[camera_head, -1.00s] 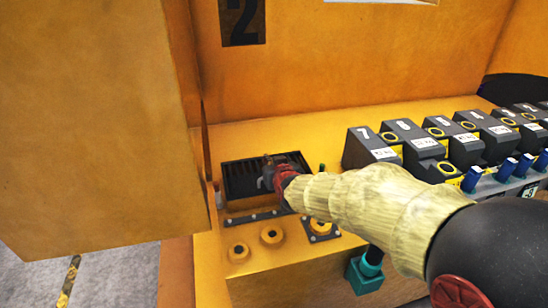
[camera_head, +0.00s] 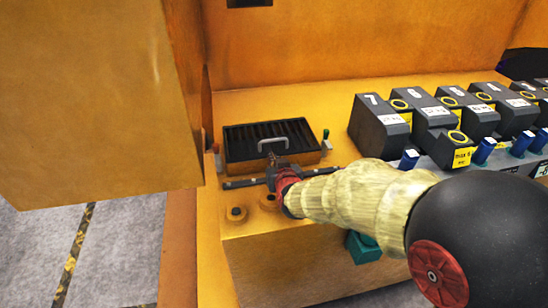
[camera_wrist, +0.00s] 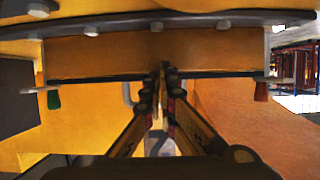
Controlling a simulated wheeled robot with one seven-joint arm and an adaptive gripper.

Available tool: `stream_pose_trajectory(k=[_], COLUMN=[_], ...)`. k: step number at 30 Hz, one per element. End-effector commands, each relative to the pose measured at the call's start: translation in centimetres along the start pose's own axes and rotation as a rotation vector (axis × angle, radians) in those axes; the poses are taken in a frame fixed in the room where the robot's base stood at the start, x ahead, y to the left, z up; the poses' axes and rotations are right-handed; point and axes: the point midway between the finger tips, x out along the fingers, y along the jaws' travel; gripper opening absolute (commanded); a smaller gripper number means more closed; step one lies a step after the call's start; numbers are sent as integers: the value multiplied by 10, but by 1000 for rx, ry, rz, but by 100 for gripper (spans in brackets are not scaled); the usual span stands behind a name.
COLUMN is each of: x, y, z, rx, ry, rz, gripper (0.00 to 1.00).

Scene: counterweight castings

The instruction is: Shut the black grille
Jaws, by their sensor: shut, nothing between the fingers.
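The black grille (camera_head: 245,138) lies looking flat in a raised brown frame on the orange machine. I cannot tell whether it is fully seated. Its grey loop handle (camera_head: 272,142) stands near the front middle. My gripper (camera_head: 272,160) is shut and empty at the frame's front edge, just in front of the handle. I cannot tell whether it touches. In the wrist view my shut fingers (camera_wrist: 162,75) point at the brown front face (camera_wrist: 215,52) of the frame, and the handle (camera_wrist: 127,92) is partly hidden behind them.
Numbered grey blocks (camera_head: 379,124) stand at right. A large orange panel (camera_head: 90,110) hangs at left.

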Motion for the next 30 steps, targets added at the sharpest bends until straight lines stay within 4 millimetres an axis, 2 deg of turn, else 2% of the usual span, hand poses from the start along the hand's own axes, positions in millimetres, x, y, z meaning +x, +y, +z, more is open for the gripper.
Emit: stream_pose_trajectory(k=[20,26,30], x=[-2,-24,-50], y=[0,-1,-1], z=[4,3,2], rx=[-1,-2,-1], ry=[-1,2,2], rz=[-1,-2,-2], gripper=[0,0,0])
